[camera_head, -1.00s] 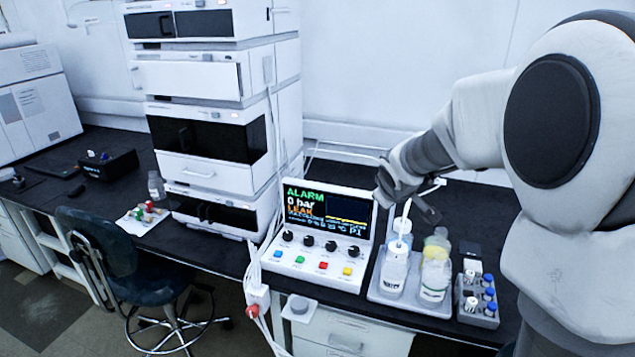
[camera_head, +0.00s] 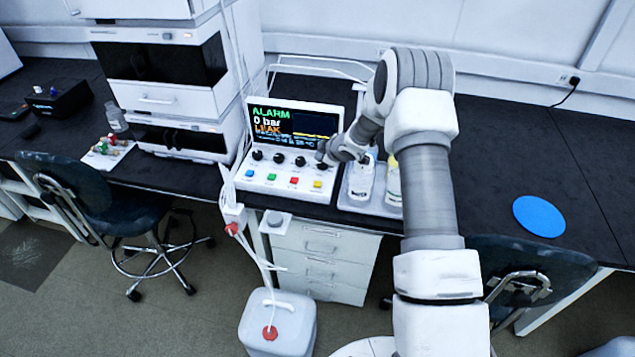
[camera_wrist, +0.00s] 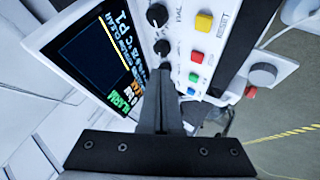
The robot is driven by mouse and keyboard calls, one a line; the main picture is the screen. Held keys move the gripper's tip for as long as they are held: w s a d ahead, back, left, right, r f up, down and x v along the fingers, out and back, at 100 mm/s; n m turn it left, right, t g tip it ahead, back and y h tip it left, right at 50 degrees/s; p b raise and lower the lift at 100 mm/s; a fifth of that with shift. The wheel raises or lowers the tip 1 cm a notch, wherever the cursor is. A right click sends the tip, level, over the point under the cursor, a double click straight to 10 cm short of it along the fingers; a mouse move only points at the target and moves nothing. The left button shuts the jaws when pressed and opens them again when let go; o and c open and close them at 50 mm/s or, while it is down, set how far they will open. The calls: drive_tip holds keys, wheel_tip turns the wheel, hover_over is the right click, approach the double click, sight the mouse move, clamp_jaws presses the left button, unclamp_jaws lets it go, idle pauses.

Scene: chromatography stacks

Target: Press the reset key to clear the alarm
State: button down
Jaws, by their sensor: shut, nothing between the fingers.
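The white control panel (camera_head: 285,172) stands on the black bench, its screen (camera_head: 292,127) reading ALARM, 0 bar and LEAK. Below a row of dark knobs are blue, green, red (camera_head: 294,181) and yellow keys. The word RESET is printed beside the yellow key (camera_wrist: 203,22) in the wrist view; that key also shows in the head view (camera_head: 318,184). My gripper (camera_head: 324,156) is shut and empty, at the panel's right side near the rightmost knob. In the wrist view its fingertips (camera_wrist: 163,72) overlap the knob row, to the left of the keys. Contact cannot be told.
A tray (camera_head: 352,203) with bottles stands right of the panel, partly behind my arm. A grey round button on a white box (camera_head: 274,219) sits at the bench front. A blue disc (camera_head: 538,216) lies on the clear right bench. A chair (camera_head: 90,195) stands left.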

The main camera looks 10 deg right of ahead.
sight(320, 185)
drive_tip(key=shift+f, duration=0.15)
wheel_tip(320, 185, down, 8)
drive_tip(key=b, duration=0.7)
drive_tip(key=shift+f, duration=0.25)
drive_tip(key=shift+b, duration=0.3)
idle(1.4)
drive_tip(key=shift+f+b, duration=0.35)
drive_tip(key=shift+f, duration=0.05)
drive_tip(key=shift+f+b, duration=0.45)
drive_tip(key=shift+f, duration=0.1)
idle(0.5)
idle(0.4)
drive_tip(key=shift+r+p, duration=0.8)
drive_tip(key=shift+r, duration=0.15)
drive_tip(key=shift+r+p, duration=2.1)
drive_tip(key=shift+r, duration=0.4)
